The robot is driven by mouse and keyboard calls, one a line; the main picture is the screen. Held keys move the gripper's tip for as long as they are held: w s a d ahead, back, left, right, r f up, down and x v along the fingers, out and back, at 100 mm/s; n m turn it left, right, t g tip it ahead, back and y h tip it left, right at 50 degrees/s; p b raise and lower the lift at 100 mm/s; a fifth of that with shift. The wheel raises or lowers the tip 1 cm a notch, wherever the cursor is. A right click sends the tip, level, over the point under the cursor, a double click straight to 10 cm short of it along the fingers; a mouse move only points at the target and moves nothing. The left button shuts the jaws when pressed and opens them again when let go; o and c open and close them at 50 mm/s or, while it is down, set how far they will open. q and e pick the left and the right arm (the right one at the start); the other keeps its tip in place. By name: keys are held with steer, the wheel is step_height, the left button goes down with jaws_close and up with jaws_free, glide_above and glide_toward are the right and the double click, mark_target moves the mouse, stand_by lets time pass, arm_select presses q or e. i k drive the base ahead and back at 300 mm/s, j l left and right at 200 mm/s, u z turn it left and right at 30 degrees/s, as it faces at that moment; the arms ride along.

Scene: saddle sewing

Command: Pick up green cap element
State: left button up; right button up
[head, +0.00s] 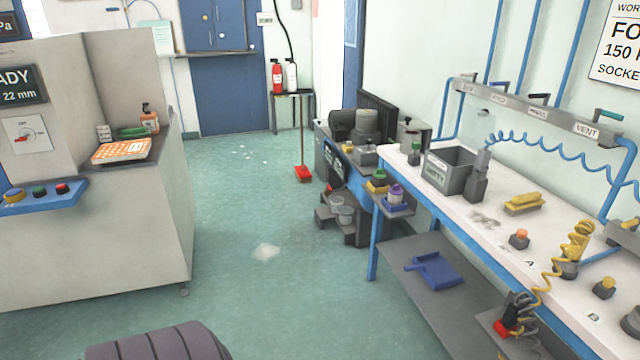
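A small green cap (379,174) sits on a yellow base on the ledge at the near left end of the workbench. Beside it is a purple and white capped piece (395,194). I cannot tell for certain which green piece is the cap element. Neither of my grippers shows in the head view.
The white workbench (480,215) runs along the right, with a grey bin (450,169) and a yellow coiled hose (577,246). A blue dustpan (436,269) lies on its lower shelf. A machine cabinet (90,240) stands left. The green floor (255,215) between is open.

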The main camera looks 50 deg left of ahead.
mark_target(379, 179)
steer(key=u, duration=1.3)
